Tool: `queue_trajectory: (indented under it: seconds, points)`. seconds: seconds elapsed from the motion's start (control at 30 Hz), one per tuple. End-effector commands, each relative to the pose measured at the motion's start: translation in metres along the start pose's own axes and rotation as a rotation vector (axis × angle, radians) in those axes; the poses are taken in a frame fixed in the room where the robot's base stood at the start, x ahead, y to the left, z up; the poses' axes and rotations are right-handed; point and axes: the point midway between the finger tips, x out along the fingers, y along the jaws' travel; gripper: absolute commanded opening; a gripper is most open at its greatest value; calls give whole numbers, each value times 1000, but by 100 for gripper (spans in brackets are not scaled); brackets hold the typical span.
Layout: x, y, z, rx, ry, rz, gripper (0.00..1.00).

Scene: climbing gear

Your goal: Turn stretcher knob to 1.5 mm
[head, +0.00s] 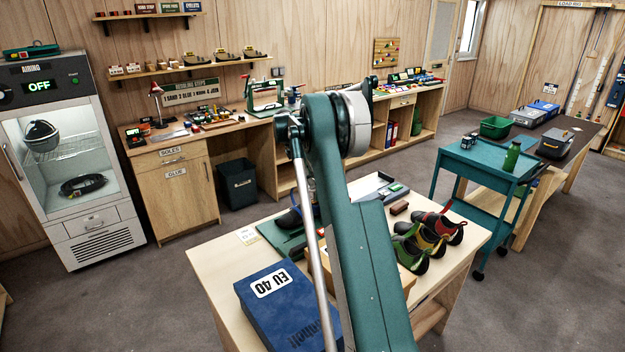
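A green device (278,238) lies on the near wooden table, left of my arm. A dark blue shape, possibly a shoe, stands at it, partly covered by my arm. This may be the stretcher, but I cannot make out its knob or any scale mark. My arm rises through the middle of the head view and hides part of the table. My gripper is not visible in this view.
On the near table (222,262) are a blue EU 40 box (270,310), several colourful climbing shoes (438,228) and a brown block (399,208). A teal cart (480,170) stands to the right. A display oven (70,150) reads OFF at left. Grey floor lies clear between furniture.

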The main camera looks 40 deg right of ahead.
Motion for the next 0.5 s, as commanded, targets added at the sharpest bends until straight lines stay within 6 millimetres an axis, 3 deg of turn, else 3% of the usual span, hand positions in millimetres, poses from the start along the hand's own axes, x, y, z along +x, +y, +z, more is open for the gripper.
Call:
queue_trajectory:
  seconds: [0.1, 0.5]
  points:
    - [0, 0, 0, 0, 0, 0, 16]
    - [0, 0, 0, 40, 0, -18, 16]
